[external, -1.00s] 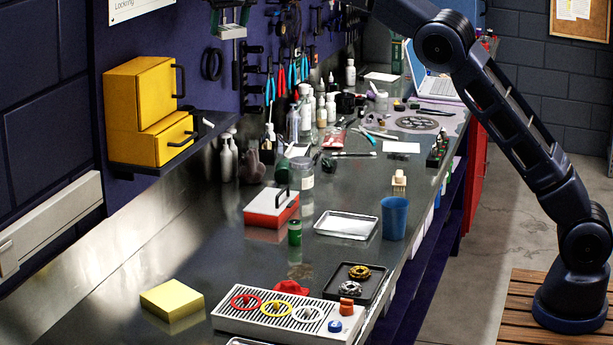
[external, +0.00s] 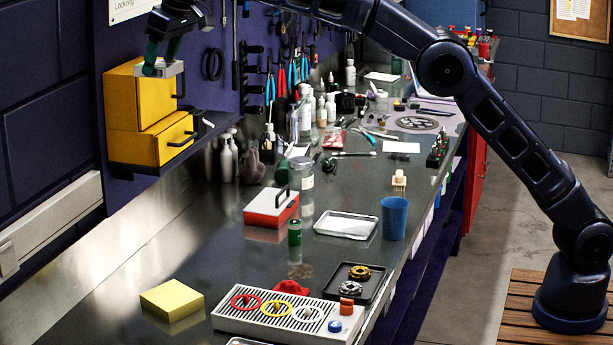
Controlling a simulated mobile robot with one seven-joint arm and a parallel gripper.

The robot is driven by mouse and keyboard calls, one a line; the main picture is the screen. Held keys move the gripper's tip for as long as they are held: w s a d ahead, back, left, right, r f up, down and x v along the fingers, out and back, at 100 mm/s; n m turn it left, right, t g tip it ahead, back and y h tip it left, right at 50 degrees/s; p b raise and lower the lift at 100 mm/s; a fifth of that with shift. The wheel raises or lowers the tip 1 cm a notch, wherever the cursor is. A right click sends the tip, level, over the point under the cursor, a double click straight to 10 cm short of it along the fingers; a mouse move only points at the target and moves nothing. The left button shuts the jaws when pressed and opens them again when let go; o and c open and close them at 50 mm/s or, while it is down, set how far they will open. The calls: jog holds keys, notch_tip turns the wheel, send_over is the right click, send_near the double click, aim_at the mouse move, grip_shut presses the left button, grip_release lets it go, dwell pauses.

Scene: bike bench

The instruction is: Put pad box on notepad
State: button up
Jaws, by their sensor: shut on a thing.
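My gripper (external: 162,62) is at the upper left, in front of the top of the upper yellow drawer box. It is shut on a small grey box, which seems to be the pad box (external: 161,69); the fingers hide part of it. The yellow notepad (external: 172,299) lies flat on the near left of the bench, well below and apart from my gripper. Its top is bare.
Two stacked yellow drawer boxes (external: 150,143) stand on a wall shelf (external: 217,124). A red and white box (external: 271,207), a green can (external: 294,232), a metal tray (external: 346,225) and a slotted rack (external: 280,318) stand on the bench. Bare bench lies behind the notepad.

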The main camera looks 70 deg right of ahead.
aim_at(156, 68)
jog(key=shift+n, duration=0.5)
jog(key=a, duration=0.1)
jog(key=s+a, duration=0.1)
jog(key=a+f, duration=0.1)
jog(key=a, duration=0.1)
jog(key=shift+s+a+f, duration=0.1)
jog(key=shift+s, duration=0.1)
notch_tip(156, 68, down, 45)
jog(key=shift+r, duration=0.15)
jog(key=o, duration=0.9)
jog(key=shift+o, duration=0.4)
jog(key=v, duration=1.2)
jog(key=shift+d, duration=0.25)
